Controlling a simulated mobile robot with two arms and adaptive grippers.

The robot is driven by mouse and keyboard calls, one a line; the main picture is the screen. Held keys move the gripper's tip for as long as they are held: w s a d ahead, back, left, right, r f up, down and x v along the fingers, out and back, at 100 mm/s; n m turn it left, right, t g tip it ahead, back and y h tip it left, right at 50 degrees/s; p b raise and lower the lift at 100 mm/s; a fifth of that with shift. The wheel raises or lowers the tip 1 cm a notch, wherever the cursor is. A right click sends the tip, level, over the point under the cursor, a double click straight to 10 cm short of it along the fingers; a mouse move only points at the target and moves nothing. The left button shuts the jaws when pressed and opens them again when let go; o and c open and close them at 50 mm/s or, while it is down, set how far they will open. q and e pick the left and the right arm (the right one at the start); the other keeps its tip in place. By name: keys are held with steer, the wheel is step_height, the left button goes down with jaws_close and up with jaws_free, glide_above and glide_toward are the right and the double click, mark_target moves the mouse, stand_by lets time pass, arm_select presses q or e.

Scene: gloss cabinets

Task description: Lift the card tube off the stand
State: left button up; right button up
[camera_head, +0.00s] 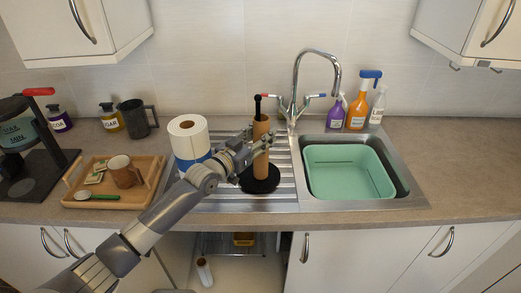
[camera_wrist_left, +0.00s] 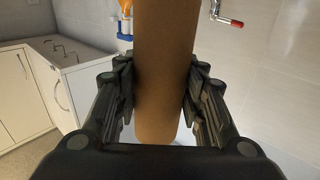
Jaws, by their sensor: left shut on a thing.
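The brown card tube (camera_head: 261,155) stands upright around the black post of the stand (camera_head: 260,182), whose round base rests on the steel drainer. The post's black knob shows above the tube's top. My left gripper (camera_head: 259,140) is shut on the tube from the left, around its upper half. In the left wrist view the tube (camera_wrist_left: 163,70) is between the two black fingers (camera_wrist_left: 160,95), which press on both sides. The tube's lower end shows there between the fingers. I cannot tell whether the tube touches the base. My right gripper is not in view.
A white paper roll (camera_head: 188,137) stands left of the gripper. The tap (camera_head: 315,55) is behind, and a green basin (camera_head: 347,172) sits in the sink at right. A wooden tray (camera_head: 90,199) with a mug lies left. Spray bottles (camera_head: 358,112) stand at the back right.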

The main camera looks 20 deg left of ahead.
mark_target(257, 112)
arm_select(q)
steer(key=shift+a, duration=0.1)
steer(key=shift+a+b, duration=0.3)
steer(key=shift+a, duration=0.05)
steer(key=shift+r+p, duration=1.65)
steer(key=shift+r, duration=0.35)
steer(key=shift+r+p, duration=0.5)
steer(key=shift+r, duration=0.05)
steer(key=shift+r+p, duration=1.2)
steer(key=shift+r, duration=0.3)
